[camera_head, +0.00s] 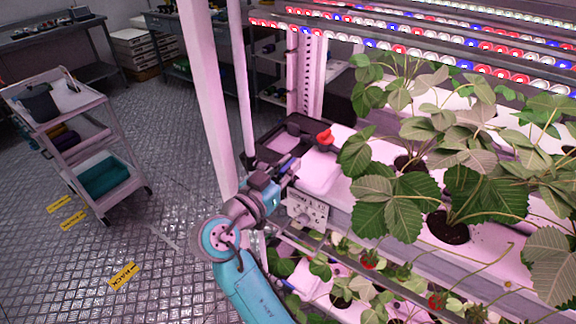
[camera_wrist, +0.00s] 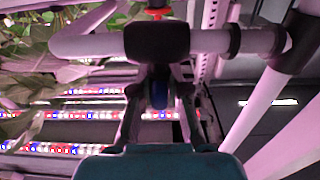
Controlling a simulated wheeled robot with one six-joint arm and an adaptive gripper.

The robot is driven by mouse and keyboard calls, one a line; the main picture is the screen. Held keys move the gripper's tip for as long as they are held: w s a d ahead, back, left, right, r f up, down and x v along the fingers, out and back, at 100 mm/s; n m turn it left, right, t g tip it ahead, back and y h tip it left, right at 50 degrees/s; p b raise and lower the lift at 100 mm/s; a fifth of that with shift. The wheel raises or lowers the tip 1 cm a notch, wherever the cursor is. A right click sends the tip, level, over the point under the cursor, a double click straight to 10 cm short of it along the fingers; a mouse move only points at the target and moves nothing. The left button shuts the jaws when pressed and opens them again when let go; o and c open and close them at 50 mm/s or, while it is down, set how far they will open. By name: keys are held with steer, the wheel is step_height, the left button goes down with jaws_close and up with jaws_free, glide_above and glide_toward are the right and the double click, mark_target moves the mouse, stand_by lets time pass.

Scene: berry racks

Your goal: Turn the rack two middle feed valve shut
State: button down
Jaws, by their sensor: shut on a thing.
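My gripper (camera_head: 286,168) is at the front left end of the rack, beside the white tray end. In the wrist view my gripper (camera_wrist: 160,108) has its two dark fingers closed in on a small blue part (camera_wrist: 160,94), which looks like a valve handle. A pale pipe (camera_wrist: 88,42) with a dark fitting (camera_wrist: 157,40) crosses just beyond it. Fingers and fitting hide most of the handle, so its angle cannot be told. A red handle (camera_head: 325,137) stands apart on the tray end, behind my gripper; red also shows in the wrist view (camera_wrist: 156,13).
A pale upright post (camera_head: 206,95) stands close left of my gripper. A white panel with knobs (camera_head: 306,208) is just below it. Strawberry plants (camera_head: 400,200) fill the rack at right. A cart (camera_head: 85,140) stands at left, with open floor between.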

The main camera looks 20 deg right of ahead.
steer(key=shift+f, duration=0.15)
steer(key=c, duration=1.2)
jaws_free()
steer(key=shift+o, duration=0.2)
steer(key=v, duration=1.2)
steer(key=shift+d, duration=0.1)
